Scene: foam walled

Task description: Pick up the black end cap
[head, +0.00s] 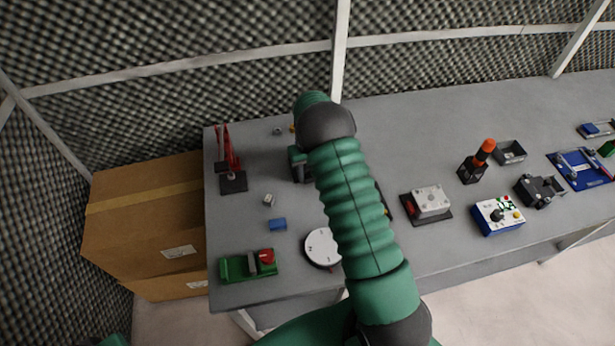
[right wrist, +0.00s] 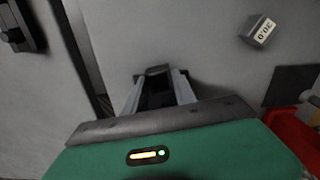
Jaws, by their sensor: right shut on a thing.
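My right arm reaches across the table in the head view, and its gripper (head: 300,166) is low over the left part of the table, partly hidden by the wrist. In the right wrist view the gripper (right wrist: 157,88) has its two grey fingers closed on a small dark piece, the black end cap (right wrist: 156,71). The cap sits between the fingertips, close to the grey table surface; whether it touches the table I cannot tell. In the head view the cap is hidden behind my arm. My left gripper is not in view.
A small block marked 30.0 (right wrist: 262,32) lies near the gripper. More devices fill the right side of the grey table (head: 390,140).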

